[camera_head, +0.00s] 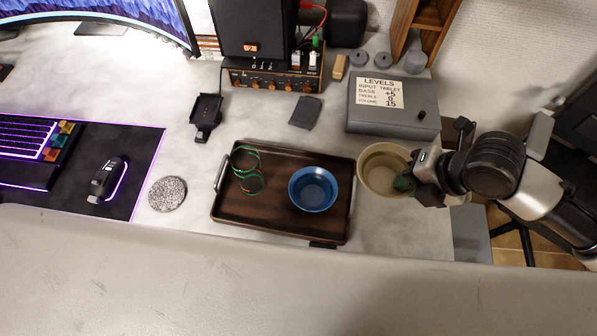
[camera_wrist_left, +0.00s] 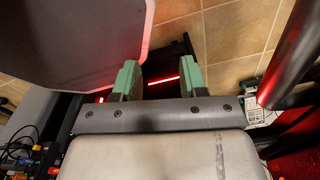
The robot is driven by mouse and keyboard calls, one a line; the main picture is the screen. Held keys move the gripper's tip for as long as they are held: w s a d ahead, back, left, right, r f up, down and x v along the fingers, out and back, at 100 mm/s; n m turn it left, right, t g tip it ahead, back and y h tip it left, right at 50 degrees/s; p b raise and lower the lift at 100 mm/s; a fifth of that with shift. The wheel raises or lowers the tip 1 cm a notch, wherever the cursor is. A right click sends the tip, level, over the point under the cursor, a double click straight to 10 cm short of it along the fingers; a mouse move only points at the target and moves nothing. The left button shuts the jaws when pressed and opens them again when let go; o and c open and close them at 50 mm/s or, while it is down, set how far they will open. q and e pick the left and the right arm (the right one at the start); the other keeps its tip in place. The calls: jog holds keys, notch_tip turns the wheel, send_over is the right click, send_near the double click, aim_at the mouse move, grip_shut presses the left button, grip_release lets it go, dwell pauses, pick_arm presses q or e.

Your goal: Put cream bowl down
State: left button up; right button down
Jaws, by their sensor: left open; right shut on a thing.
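The cream bowl (camera_head: 377,171) is at the right of the desk in the head view, just right of the brown tray. My right gripper (camera_head: 403,182) is shut on the bowl's right rim. The bowl looks nearly upright; I cannot tell whether its base touches the desk. My left gripper (camera_wrist_left: 159,82) shows in the left wrist view with its green fingers apart and nothing between them, above the floor. It is not in the head view.
A grey box with a levels label (camera_head: 425,120) stands behind the cream bowl. A round coaster (camera_head: 167,193) and a mouse (camera_head: 107,179) lie left. The desk's right edge is near the bowl.

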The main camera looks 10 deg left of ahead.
jog(key=shift+w+a+f, duration=0.45)
jog(key=shift+a+f, duration=0.2)
jog(key=shift+a, duration=0.15)
jog(key=w+a+f, duration=0.1)
jog(key=a+f, duration=0.1)
jog(key=f, duration=0.1)
jog(key=w+a+f+p, duration=0.1)
jog(key=w+a+f, duration=0.1)
jog(key=a+f, duration=0.1)
jog(key=w+a+f+p, duration=0.1)
jog(key=a+f, duration=0.2)
jog(key=shift+w+a+f, duration=0.15)
jog(key=shift+a+f, duration=0.05)
jog(key=shift+f, duration=0.1)
pick_arm(q)
jog(key=shift+w+d+r, duration=0.25)
jog(key=shift+d+r, duration=0.2)
jog(key=shift+r, duration=0.1)
jog(key=shift+w+d+r, duration=0.25)
jog(key=shift+d+r, duration=0.2)
jog(key=shift+r, duration=0.05)
